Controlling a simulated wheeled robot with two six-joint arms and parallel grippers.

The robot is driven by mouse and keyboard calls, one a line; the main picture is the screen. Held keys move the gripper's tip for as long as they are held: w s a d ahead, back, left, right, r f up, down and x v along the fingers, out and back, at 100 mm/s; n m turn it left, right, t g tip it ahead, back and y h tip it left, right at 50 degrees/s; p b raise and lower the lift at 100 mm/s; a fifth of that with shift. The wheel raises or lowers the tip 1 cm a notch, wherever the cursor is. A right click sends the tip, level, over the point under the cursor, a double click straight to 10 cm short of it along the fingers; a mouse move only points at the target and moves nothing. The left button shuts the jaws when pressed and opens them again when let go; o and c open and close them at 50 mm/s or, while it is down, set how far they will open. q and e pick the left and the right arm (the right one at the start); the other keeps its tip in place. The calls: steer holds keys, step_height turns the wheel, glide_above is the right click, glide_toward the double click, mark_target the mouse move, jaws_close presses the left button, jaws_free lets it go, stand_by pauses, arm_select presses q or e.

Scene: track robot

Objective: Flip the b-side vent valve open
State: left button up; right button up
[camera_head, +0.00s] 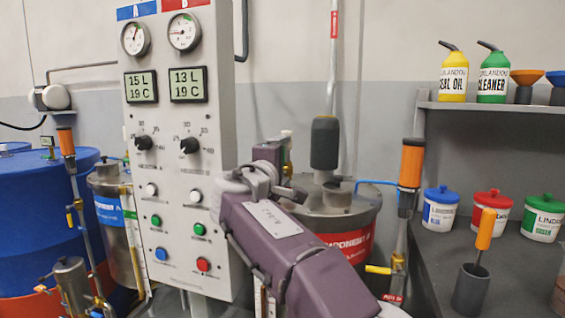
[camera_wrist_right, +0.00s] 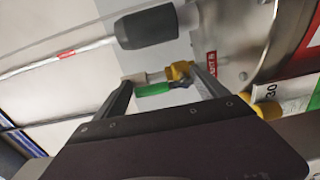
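The B-side tank (camera_head: 345,222), grey metal with a red component band, stands right of the control panel. The vent valve (camera_wrist_right: 179,70) shows in the right wrist view as a small brass fitting with a green lever (camera_wrist_right: 153,89). My right gripper (camera_wrist_right: 162,80) is open, with one finger on each side of the lever and fitting. I cannot tell whether either finger touches them. In the head view the right gripper (camera_head: 274,153) is above the tank lid, and its wrist and arm hide much of the valve. My left gripper is not in view.
The control panel (camera_head: 172,215) with gauges and buttons stands close left of my right arm. A dark grey cylinder (camera_head: 324,143) rises just right of the gripper. An orange-handled tool (camera_head: 411,165) stands farther right. A dark bench (camera_head: 495,260) holds several tubs.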

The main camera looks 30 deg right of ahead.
steer(key=v, duration=0.9)
steer(key=shift+f, duration=0.1)
